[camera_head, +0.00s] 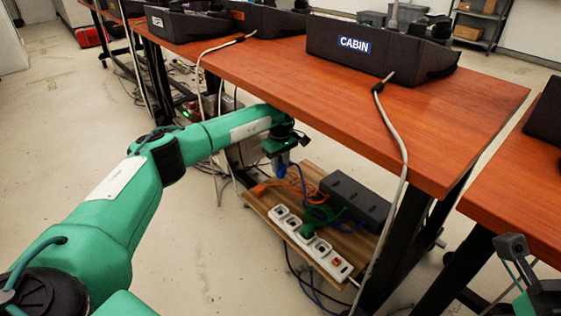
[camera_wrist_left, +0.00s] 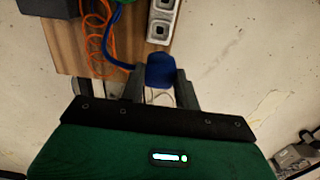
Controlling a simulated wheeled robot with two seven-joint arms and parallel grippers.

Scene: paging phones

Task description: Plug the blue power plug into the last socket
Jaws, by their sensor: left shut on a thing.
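My left gripper (camera_head: 283,160) hangs over the left end of the wooden shelf under the table. It is shut on the blue power plug (camera_wrist_left: 161,70), whose blue cord runs off to the left in the wrist view. The plug also shows small below the gripper in the head view (camera_head: 281,169). The white power strip (camera_head: 317,251) lies along the shelf's front edge, with a green plug (camera_head: 308,230) seated midway. In the wrist view, the strip's end (camera_wrist_left: 164,22) is just above the blue plug, apart from it. My right gripper (camera_head: 540,285) is partly visible at lower right; its jaws are unclear.
An orange plug and cord (camera_head: 262,187) lie on the shelf (camera_head: 347,243). A black adapter box (camera_head: 355,198) sits behind the strip. The tabletop (camera_head: 280,72) overhangs the shelf, carrying the CABIN phone base (camera_head: 375,52). A grey cable (camera_head: 397,150) hangs over the front.

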